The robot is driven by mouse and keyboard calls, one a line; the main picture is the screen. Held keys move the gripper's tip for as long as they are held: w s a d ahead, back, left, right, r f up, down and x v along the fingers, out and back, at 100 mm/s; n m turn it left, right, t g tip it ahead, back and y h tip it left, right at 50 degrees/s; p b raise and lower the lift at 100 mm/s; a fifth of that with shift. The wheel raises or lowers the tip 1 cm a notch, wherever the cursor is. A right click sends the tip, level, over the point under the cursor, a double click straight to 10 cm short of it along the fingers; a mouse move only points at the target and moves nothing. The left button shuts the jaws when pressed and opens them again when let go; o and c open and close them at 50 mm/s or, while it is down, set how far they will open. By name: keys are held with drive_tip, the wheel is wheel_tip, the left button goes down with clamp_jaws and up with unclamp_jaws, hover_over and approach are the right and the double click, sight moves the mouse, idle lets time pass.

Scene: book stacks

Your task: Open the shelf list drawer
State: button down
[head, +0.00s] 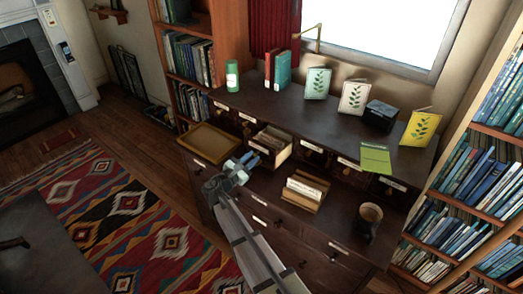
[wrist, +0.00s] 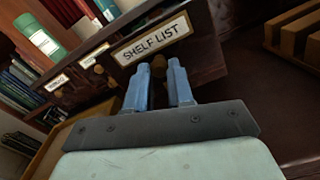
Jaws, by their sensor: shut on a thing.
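The shelf list drawer (head: 283,154) stands pulled out from the row of small drawers under the desk's upper top, with pale cards visible inside it. Its "SHELF LIST" label (wrist: 152,43) is readable on the dark front in the wrist view. A round brass-coloured knob (wrist: 158,67) sits below the label. My gripper (wrist: 160,75) has its two blue fingers on either side of this knob, shut on it. In the head view my gripper (head: 247,161) is at the front of the open drawer, and the knob is hard to make out.
A wooden tray (head: 208,143) lies left of the drawer. A card holder (head: 304,192) and a mug (head: 369,219) stand on the ledge to the right. A green card (head: 375,158) hangs over neighbouring drawer fronts. A green-white canister (head: 232,76) and books stand above.

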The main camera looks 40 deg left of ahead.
drive_tip(key=s, duration=0.8)
drive_tip(key=shift+s, duration=0.15)
drive_tip(key=c, duration=1)
unclamp_jaws()
drive_tip(key=s, duration=1.3)
drive_tip(key=shift+s, duration=0.4)
drive_tip(key=shift+m, duration=0.3)
